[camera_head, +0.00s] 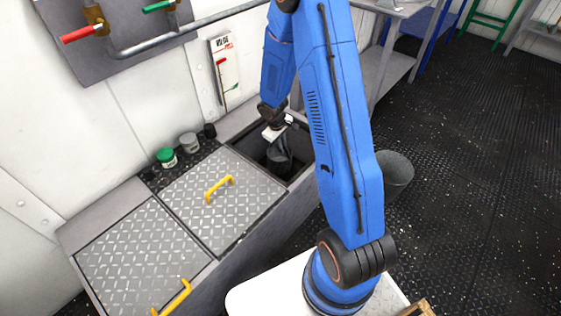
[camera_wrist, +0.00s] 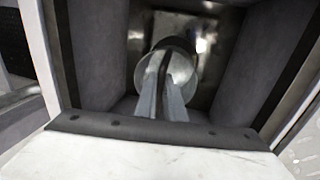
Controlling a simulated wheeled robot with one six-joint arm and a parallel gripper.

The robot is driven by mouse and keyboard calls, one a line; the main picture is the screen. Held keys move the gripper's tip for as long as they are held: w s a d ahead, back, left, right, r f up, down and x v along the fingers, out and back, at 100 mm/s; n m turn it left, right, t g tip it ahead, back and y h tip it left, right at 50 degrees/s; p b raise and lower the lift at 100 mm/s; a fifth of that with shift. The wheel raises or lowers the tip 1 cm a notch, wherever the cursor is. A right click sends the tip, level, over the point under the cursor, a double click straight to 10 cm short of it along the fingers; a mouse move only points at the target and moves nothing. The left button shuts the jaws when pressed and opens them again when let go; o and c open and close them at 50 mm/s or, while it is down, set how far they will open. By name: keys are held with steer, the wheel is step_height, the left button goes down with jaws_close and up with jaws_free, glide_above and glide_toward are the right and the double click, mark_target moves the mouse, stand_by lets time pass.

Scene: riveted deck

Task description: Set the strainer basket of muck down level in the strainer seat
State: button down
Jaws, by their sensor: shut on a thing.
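The strainer basket (camera_head: 279,158) is a grey, rounded metal vessel hanging below my gripper in the open well in the head view. In the wrist view it shows as a pale round shape (camera_wrist: 145,72) beyond the fingers. My gripper (camera_wrist: 166,62) is shut on the basket, its two grey fingers close together and overlapping the basket in view; the exact hold is hard to see. The basket looks roughly upright, but its tilt cannot be judged well. The muck cannot be made out. The strainer seat is not clearly visible; the basket, fingers and shadow cover the well's bottom.
The open well (camera_head: 296,172) has dark upright walls close around the basket. Diamond-plate covers (camera_head: 190,205) with yellow handles (camera_head: 219,188) lie at left. Small jars (camera_head: 166,158) stand behind them by the wall. A grey bucket (camera_head: 396,170) stands on the deck at right.

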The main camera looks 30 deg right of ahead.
steer(key=shift+s+a+x, duration=0.1)
steer(key=shift+a+x, duration=0.1)
steer(key=shift+x, duration=1)
steer(key=shift+s+a+x, duration=0.1)
steer(key=shift+a+x, duration=0.15)
steer(key=shift+x, duration=0.9)
steer(key=shift+s+a+x, duration=0.1)
steer(key=shift+a+x, duration=0.1)
steer(key=shift+x, duration=1)
steer(key=shift+f, duration=0.15)
steer(key=c, duration=1.9)
jaws_free()
steer(key=shift+o, duration=0.2)
steer(key=shift+w, duration=0.1)
